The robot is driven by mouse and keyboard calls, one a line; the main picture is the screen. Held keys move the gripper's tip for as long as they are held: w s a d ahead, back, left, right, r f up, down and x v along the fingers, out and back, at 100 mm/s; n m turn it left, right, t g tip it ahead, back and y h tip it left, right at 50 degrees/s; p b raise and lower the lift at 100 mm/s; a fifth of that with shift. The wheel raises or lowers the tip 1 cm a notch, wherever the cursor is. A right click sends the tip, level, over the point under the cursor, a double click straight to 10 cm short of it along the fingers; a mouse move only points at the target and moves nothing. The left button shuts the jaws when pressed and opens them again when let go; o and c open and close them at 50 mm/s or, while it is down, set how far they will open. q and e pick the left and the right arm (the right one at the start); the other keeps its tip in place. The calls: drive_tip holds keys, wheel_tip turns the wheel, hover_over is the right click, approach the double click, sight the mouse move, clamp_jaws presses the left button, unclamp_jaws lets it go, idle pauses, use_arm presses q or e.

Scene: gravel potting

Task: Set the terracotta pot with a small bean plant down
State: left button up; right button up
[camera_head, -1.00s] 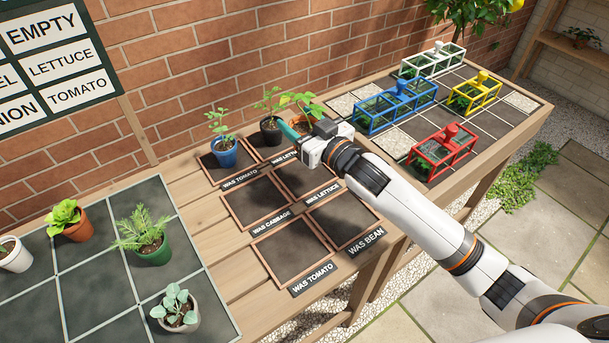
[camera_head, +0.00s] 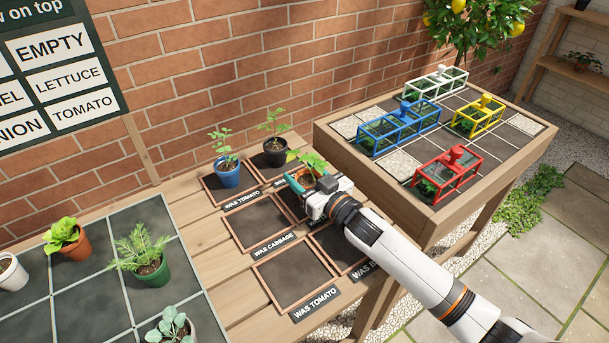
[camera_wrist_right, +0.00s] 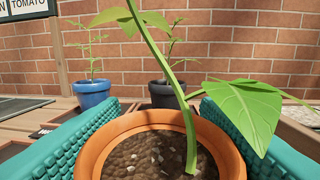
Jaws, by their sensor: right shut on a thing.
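The terracotta pot (camera_head: 303,178) with a small bean plant (camera_head: 313,160) is held in my right gripper (camera_head: 307,185). In the right wrist view the pot (camera_wrist_right: 88,152) is upright, with dark soil and a green stem (camera_wrist_right: 184,120) with broad leaves. The teal fingers stand on both sides of it. In the head view the pot is at the right-hand square of the middle row on the wooden table (camera_head: 205,228). The gripper hides its base, so I cannot tell whether it touches the square. My left gripper is not in view.
A blue pot (camera_head: 228,178) and a black pot (camera_head: 275,158) stand in the back squares. The was-cabbage square (camera_head: 257,222) and was-tomato square (camera_head: 292,276) in front are bare. A raised wooden bench (camera_head: 380,180) with coloured cages stands close to the right.

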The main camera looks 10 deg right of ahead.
drive_tip(key=shift+f, duration=0.15)
drive_tip(key=o, duration=1)
drive_tip(key=shift+o, duration=0.2)
drive_tip(key=shift+r, duration=0.25)
drive_tip(key=v, duration=1.2)
